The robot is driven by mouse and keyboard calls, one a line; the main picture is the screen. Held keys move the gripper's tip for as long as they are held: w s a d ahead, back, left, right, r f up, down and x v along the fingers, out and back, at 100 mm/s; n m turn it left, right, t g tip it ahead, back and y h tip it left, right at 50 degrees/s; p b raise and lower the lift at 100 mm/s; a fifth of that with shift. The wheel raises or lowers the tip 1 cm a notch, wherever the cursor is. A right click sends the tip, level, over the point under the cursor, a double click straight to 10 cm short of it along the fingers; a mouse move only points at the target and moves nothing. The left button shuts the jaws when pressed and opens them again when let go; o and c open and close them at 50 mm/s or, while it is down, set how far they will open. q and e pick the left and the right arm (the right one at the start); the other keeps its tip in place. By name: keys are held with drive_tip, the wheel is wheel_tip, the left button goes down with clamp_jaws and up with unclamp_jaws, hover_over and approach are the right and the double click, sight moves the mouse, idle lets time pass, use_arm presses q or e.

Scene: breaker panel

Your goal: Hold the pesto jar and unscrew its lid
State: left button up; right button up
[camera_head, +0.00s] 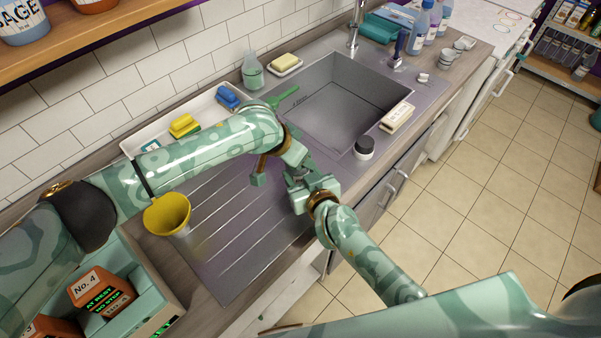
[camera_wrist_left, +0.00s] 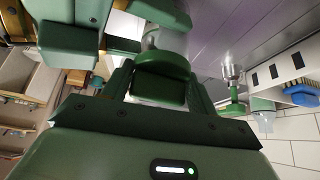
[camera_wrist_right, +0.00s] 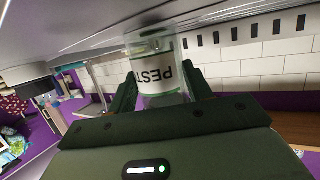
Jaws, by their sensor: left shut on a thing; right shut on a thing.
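A bit of clear glass shows beyond the lid. In the head view my left gripper (camera_head: 296,172) and right gripper (camera_head: 312,192) meet over the drainboard, and the jar is mostly hidden between them. I cannot tell whether the lid is loose on the jar.
Below the grippers is the ribbed metal drainboard (camera_head: 225,235), with the sink (camera_head: 350,95) beyond.

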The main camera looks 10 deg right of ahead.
use_arm(q)
drive_tip(key=n+t+y, duration=0.1)
drive_tip(key=n, duration=0.2)
drive_tip(key=shift+s+n+t+y, duration=0.1)
drive_tip(key=shift+n+t+y, duration=0.3)
drive_tip(key=shift+n+y, duration=0.5)
drive_tip(key=shift+a+n, duration=0.15)
drive_tip(key=shift+n, duration=0.65)
drive_tip(key=shift+f, duration=0.1)
drive_tip(key=n+y, duration=0.1)
drive_tip(key=n, duration=0.1)
drive_tip(key=shift+n+t, duration=0.3)
drive_tip(key=shift+a+n+y, duration=0.1)
drive_tip(key=shift+n+y, duration=0.2)
drive_tip(key=shift+y, duration=0.1)
